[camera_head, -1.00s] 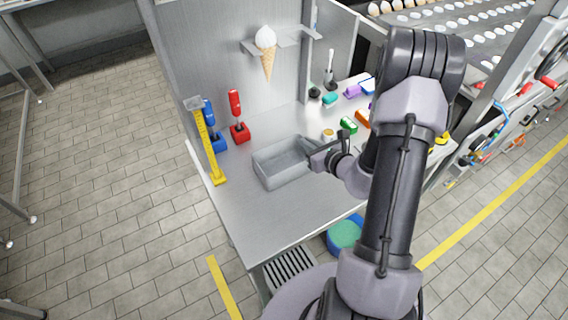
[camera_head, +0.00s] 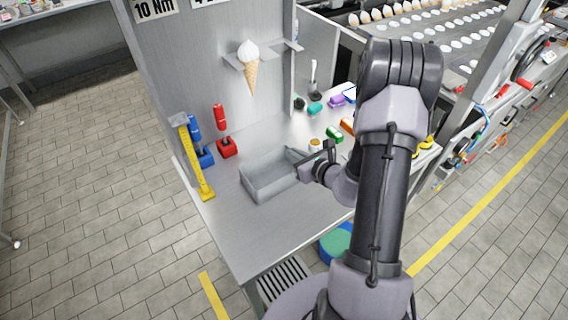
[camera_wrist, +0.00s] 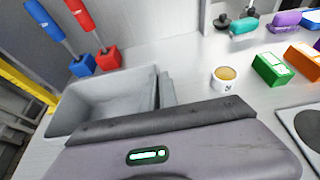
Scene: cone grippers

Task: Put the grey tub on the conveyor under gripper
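The grey tub (camera_head: 262,185) is an open rectangular box standing on the steel bench. It also fills the left of the wrist view (camera_wrist: 85,108) and looks empty. My gripper (camera_head: 300,158) is at the tub's right end wall. In the wrist view its narrow fingers (camera_wrist: 162,90) stand close together at that wall and appear shut on it; the exact contact is partly hidden by the gripper body. A conveyor (camera_head: 440,33) with rows of cones and white tops lies at the upper right, beyond the bench. No gripper above it shows clearly.
Red (camera_head: 221,120) and blue (camera_head: 196,130) upright tools and a yellow post (camera_head: 195,160) stand left of the tub. A small cup (camera_head: 315,145) and coloured blocks, including a green one (camera_head: 334,134), lie behind my gripper. An ice-cream cone (camera_head: 249,68) sits on a wall shelf.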

